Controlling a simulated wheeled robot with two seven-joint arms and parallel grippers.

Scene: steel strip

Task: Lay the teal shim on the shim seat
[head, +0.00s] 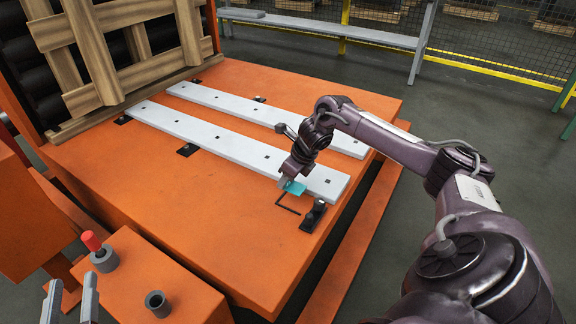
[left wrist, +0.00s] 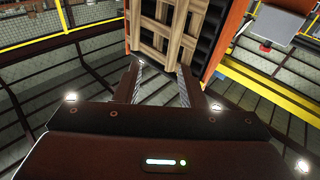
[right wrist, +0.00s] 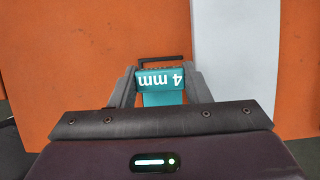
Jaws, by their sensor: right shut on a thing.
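The teal shim (head: 297,187) is held in my right gripper (head: 288,180) just above the orange table, beside the near end of the front pale strip. In the right wrist view the shim (right wrist: 162,77) sits between both fingers and shows "4 mm" upside down. A black angular outline (head: 287,204), which looks like the shim seat, lies just in front of the shim. Part of this outline (right wrist: 178,58) shows beyond the shim in the right wrist view; the rest is hidden. My left gripper (head: 72,285) is open and empty at the lower left, far from the shim.
A black clamp-like block (head: 313,216) stands right of the outline. Two pale steel strips (head: 235,145) lie along the orange table (head: 190,210). A red-topped pin (head: 92,242) and a dark cup (head: 158,303) stand at lower left. A wooden pallet (head: 100,50) leans at the back.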

